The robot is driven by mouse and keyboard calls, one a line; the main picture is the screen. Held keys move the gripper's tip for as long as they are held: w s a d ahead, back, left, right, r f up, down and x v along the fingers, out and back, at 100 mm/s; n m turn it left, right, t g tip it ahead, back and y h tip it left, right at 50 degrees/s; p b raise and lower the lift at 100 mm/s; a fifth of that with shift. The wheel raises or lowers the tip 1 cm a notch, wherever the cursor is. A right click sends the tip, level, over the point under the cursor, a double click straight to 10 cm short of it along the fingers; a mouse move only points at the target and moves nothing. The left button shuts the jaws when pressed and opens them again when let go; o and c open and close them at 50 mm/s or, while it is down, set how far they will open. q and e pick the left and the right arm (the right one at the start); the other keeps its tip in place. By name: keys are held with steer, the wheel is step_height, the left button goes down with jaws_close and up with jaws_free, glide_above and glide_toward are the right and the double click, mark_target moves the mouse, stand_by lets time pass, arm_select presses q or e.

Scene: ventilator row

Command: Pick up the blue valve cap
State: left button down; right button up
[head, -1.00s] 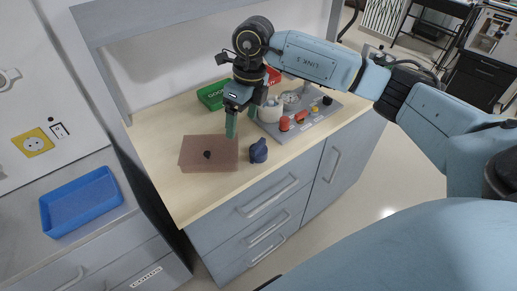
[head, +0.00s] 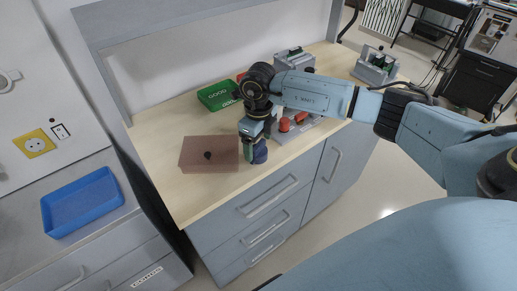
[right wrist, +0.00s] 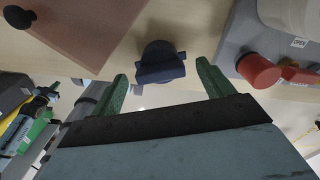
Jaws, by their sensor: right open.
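The dark blue valve cap (head: 260,153) stands on the light wooden worktop, close to the front edge and just right of the brown block. It also shows in the right wrist view (right wrist: 160,62), beyond and roughly between the fingertips. My right gripper (head: 250,153) is low over the worktop at the cap and partly covers it in the head view. In the right wrist view its two green fingers (right wrist: 163,78) are apart, with nothing gripped. I cannot tell whether a finger touches the cap. My left gripper is not in view.
The brown block (head: 192,152) with a small black knob is left of the cap. A grey panel (right wrist: 232,52) with red knobs is on the right. A green GOOD bin (head: 214,96) stands behind. A blue tray (head: 82,203) lies on the separate left counter.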

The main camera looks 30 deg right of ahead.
step_height(320, 180, down, 2)
steer(key=shift+f, duration=0.1)
steer(key=c, duration=1.1)
steer(key=shift+o, duration=0.2)
